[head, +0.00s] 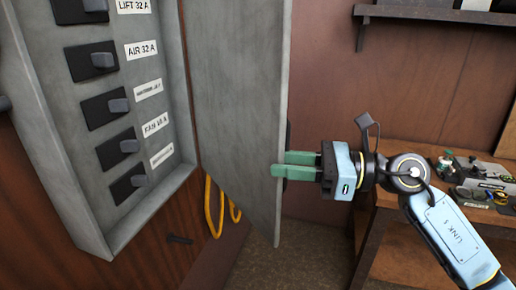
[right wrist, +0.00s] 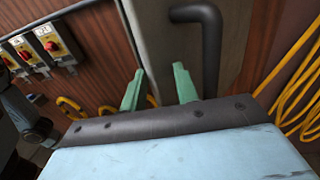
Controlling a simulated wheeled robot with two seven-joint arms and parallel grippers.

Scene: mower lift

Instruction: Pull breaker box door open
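The grey breaker box (head: 75,165) is on the wall at the left of the head view, with a column of black switches inside. Its grey door (head: 235,100) stands swung well open, its free edge towards the right. My right gripper (head: 283,164) is at that edge, its green fingers apart. One finger overlaps the inner face; the other seems partly behind the edge. In the right wrist view the fingers (right wrist: 158,88) are spread, with a dark bent handle (right wrist: 207,45) just right of them, outside the gap. Contact with the door cannot be told. My left gripper is not in view.
A yellow cable (head: 214,205) hangs below the box. A wooden shelf unit (head: 410,240) with tools stands at the right, under a wall shelf (head: 430,13). The right wrist view shows yellow switch boxes with red knobs (right wrist: 52,45) and coiled yellow cable (right wrist: 298,85).

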